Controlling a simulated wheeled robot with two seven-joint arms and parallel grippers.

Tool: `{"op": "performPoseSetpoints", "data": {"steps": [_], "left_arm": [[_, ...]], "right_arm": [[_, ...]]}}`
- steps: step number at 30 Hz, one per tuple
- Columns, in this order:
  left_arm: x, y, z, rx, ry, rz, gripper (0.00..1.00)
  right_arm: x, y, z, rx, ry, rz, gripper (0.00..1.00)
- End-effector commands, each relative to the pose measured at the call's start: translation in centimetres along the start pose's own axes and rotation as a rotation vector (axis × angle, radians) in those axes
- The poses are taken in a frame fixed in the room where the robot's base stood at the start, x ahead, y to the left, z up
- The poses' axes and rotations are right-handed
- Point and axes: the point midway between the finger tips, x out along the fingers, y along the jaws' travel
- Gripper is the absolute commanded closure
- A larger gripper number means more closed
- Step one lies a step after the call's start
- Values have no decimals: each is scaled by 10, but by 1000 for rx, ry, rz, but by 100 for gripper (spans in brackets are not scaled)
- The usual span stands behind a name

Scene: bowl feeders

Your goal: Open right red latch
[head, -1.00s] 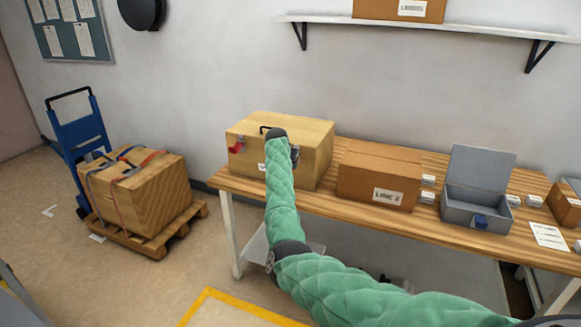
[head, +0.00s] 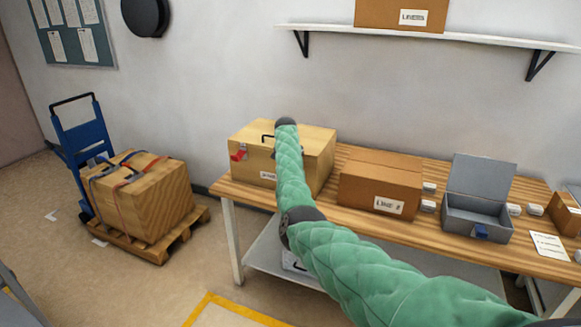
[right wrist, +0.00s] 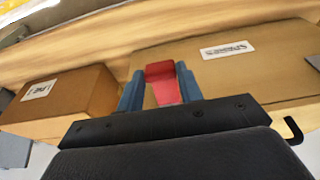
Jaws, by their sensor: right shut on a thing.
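The wooden box (head: 318,150) with a black top handle (head: 267,138) stands at the left end of the workbench. Its left red latch (head: 238,155) shows on the front face in the head view. The right red latch (right wrist: 161,84) is hidden behind my green right arm there, but shows in the right wrist view. My right gripper (right wrist: 160,70) has its blue fingers on either side of this red latch and is shut on it. The gripper itself is hidden in the head view. My left gripper is in neither view.
A cardboard box (head: 380,182) stands close to the right of the wooden box. Further right is an open grey box (head: 476,220) with several small white items nearby. A shelf (head: 450,38) hangs above. A strapped crate (head: 140,200) on a pallet stands at the left.

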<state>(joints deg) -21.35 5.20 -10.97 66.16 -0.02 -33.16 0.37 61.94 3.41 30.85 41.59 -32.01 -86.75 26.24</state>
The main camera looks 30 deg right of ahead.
Motion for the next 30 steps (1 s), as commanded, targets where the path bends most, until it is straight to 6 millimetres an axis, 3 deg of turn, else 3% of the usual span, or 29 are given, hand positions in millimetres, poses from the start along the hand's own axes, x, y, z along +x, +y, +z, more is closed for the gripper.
{"op": "performPoseSetpoints", "data": {"steps": [4, 5, 8, 20, 30], "left_arm": [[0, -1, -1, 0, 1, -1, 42], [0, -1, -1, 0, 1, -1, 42], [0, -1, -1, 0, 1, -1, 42], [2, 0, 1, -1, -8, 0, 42], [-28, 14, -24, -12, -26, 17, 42]], "right_arm": [[-1, 0, -1, 1, 3, -2, 100], [-2, 0, -1, 1, 3, -2, 60], [-1, 0, -1, 1, 3, -2, 42], [-6, 0, -1, 1, 4, -2, 42], [-49, -1, -1, 1, 5, -3, 42]]}}
